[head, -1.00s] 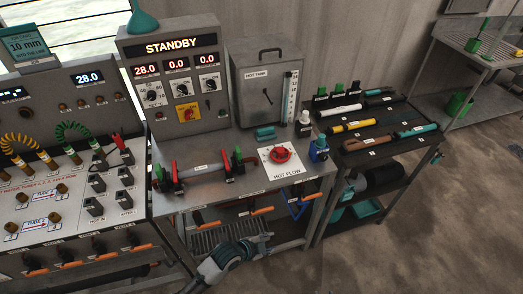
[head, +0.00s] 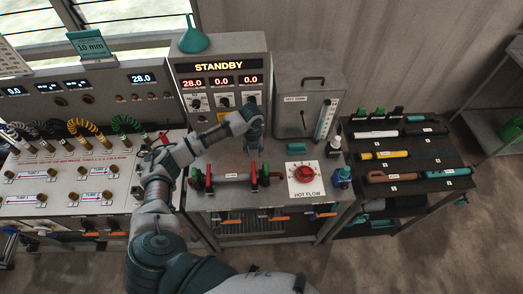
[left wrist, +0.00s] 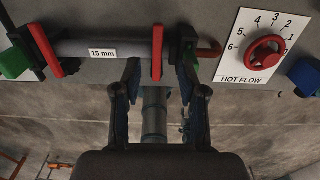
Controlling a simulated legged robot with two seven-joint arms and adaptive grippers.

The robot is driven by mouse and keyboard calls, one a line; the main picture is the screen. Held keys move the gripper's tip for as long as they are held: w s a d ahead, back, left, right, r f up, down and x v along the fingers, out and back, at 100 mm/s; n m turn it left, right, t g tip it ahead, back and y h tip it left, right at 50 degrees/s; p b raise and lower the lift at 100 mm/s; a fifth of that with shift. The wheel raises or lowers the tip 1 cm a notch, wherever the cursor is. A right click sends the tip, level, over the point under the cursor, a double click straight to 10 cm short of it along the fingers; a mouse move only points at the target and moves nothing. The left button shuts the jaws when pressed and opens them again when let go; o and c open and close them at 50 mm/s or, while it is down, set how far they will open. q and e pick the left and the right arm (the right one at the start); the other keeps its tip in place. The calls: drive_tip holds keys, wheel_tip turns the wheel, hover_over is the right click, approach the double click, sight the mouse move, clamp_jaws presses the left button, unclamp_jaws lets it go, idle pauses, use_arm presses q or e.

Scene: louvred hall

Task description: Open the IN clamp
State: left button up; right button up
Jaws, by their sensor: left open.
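A grey tube section (head: 232,178) labelled 15 mm in the left wrist view (left wrist: 103,54) lies across the bench, with a clamp at each end. The left clamp (head: 208,180) and right clamp (head: 254,170) show red bars and green handles; I cannot read which is IN. My left gripper (head: 255,138) is open above the bench, near the right clamp. In the left wrist view, its fingertips (left wrist: 160,72) lie either side of the right clamp's red bar (left wrist: 157,52); no contact shows. The right clamp's green handle (left wrist: 192,68) is partly hidden behind a finger. My right gripper is out of view.
The red HOT FLOW knob (head: 303,173) is right of the tube. The STANDBY control box (head: 222,90) stands behind, beside the grey tank (head: 305,95). A tool rack (head: 405,150) is farther right.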

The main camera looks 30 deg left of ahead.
sight(254, 167)
use_arm(q)
drive_tip(key=shift+a, duration=0.1)
drive_tip(key=shift+s+d+f, duration=0.2)
drive_tip(key=shift+s+f, duration=0.3)
drive_tip(key=shift+s, duration=0.05)
drive_tip(key=shift+s+d+f, duration=0.15)
drive_tip(key=shift+s+f, duration=0.3)
drive_tip(key=shift+s, duration=0.1)
drive_tip(key=f, duration=0.1)
drive_tip(key=w+f, duration=0.1)
drive_tip(key=f, duration=0.2)
drive_tip(key=shift+w+f, duration=0.2)
drive_tip(key=shift+w, duration=0.05)
wheel_tip(254, 167, down, 3)
drive_tip(key=shift+s+a+r+b, duration=0.1)
drive_tip(key=shift+a+b, duration=0.05)
drive_tip(key=shift+b, duration=1.1)
drive_tip(key=shift+s+a+r, duration=0.1)
drive_tip(key=shift+s, duration=0.05)
drive_tip(key=shift+s+r+p, duration=0.1)
drive_tip(key=shift+r+p, duration=0.05)
drive_tip(key=shift+p, duration=0.35)
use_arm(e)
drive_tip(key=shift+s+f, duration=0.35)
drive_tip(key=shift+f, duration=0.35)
